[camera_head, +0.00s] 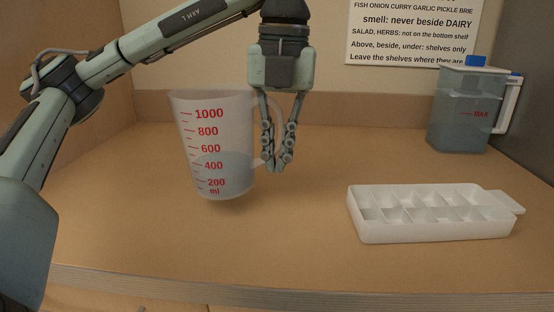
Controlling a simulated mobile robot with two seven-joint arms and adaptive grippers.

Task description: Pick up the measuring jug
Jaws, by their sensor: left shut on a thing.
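The measuring jug (213,133) is translucent white with a red millilitre scale up to 1000, left of the middle of the counter. It appears to hold some liquid in its lower part. It stands close to upright, slightly tilted, and a shadow below it suggests its base is a little above the counter. My left gripper (277,165) points straight down at the jug's right side and is shut on its handle. The handle is partly hidden behind the fingers. My right gripper does not show.
A white ice cube tray (431,234) with a tab lies at the right front. A pitcher (463,127) with a blue knob and a MAX mark stands at the back right, by the grey side wall. A printed sign (412,32) hangs behind. The counter (285,240) is clear in front.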

